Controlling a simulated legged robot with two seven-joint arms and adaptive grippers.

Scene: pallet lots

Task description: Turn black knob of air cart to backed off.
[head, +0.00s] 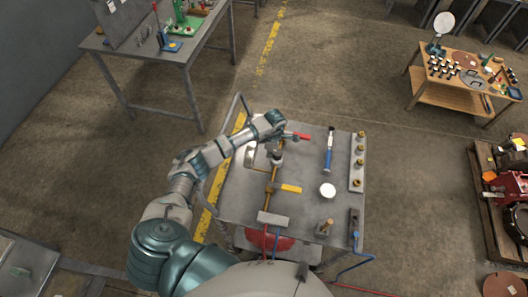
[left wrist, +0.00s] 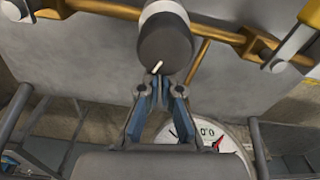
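The air cart (head: 300,205) has a grey top carrying a brass pipe line (head: 270,188). The black knob (left wrist: 165,42) is a dark, round-ended cylinder with a white pointer mark near its lower edge; it shows small in the head view (head: 277,158). My left gripper (left wrist: 161,88) has its two fingers apart with a narrow gap, tips close to the knob's lower edge. I cannot tell whether they touch it. The knob is not between the fingers. My right gripper is not in view.
On the cart top are a red-handled part (head: 302,136), a blue and white tool (head: 328,150), a white disc (head: 327,190) and a strip with several brass fittings (head: 358,160). A workbench (head: 165,50) and a wooden table (head: 455,95) stand farther off; floor lies between.

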